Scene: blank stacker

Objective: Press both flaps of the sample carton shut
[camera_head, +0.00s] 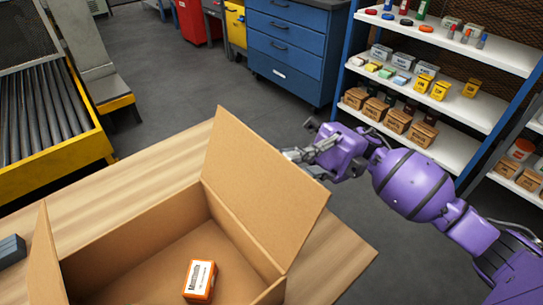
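The sample carton (140,245) is a large brown cardboard box on the wooden table, open at the top. Its right flap (262,180) stands up and leans outward to the right. Its left flap (44,262) stands nearly upright at the left. A small orange and white box (200,281) lies on the carton floor. My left gripper is not in view.
The wooden table (345,256) has bare surface right of the carton and behind it. A dark grey object (11,249) sits at the left table edge. A yellow-framed roller conveyor (60,185), blue drawers (290,50) and stocked shelves (450,100) stand beyond.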

